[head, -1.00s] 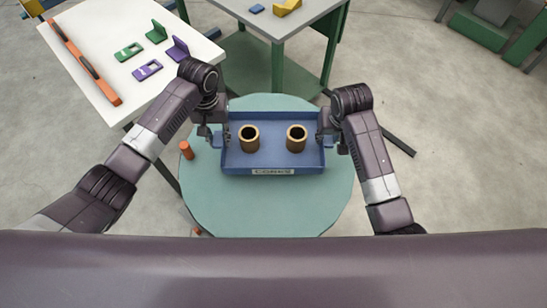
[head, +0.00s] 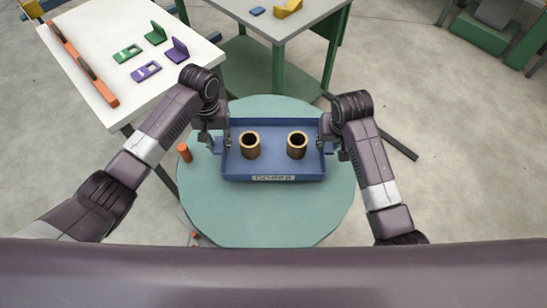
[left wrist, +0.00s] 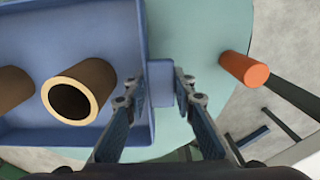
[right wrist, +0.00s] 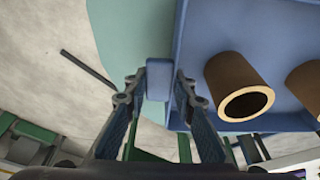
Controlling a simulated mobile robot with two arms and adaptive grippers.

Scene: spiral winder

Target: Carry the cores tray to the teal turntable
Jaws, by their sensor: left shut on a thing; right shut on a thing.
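The blue cores tray (head: 273,171) holds two brown cardboard cores, a left one (head: 249,146) and a right one (head: 297,146), both upright. It is over the round teal turntable (head: 265,217); I cannot tell whether it touches the surface. My left gripper (head: 219,143) is shut on the tray's left tab, which shows between the fingers in the left wrist view (left wrist: 162,84). My right gripper (head: 331,146) is shut on the right tab, seen between the fingers in the right wrist view (right wrist: 158,80).
An orange peg (head: 184,153) stands at the turntable's left edge. A white table (head: 105,40) with green and purple brackets and an orange bar is at the upper left. A grey-topped green table (head: 275,25) stands behind the turntable. Grey floor is open at right.

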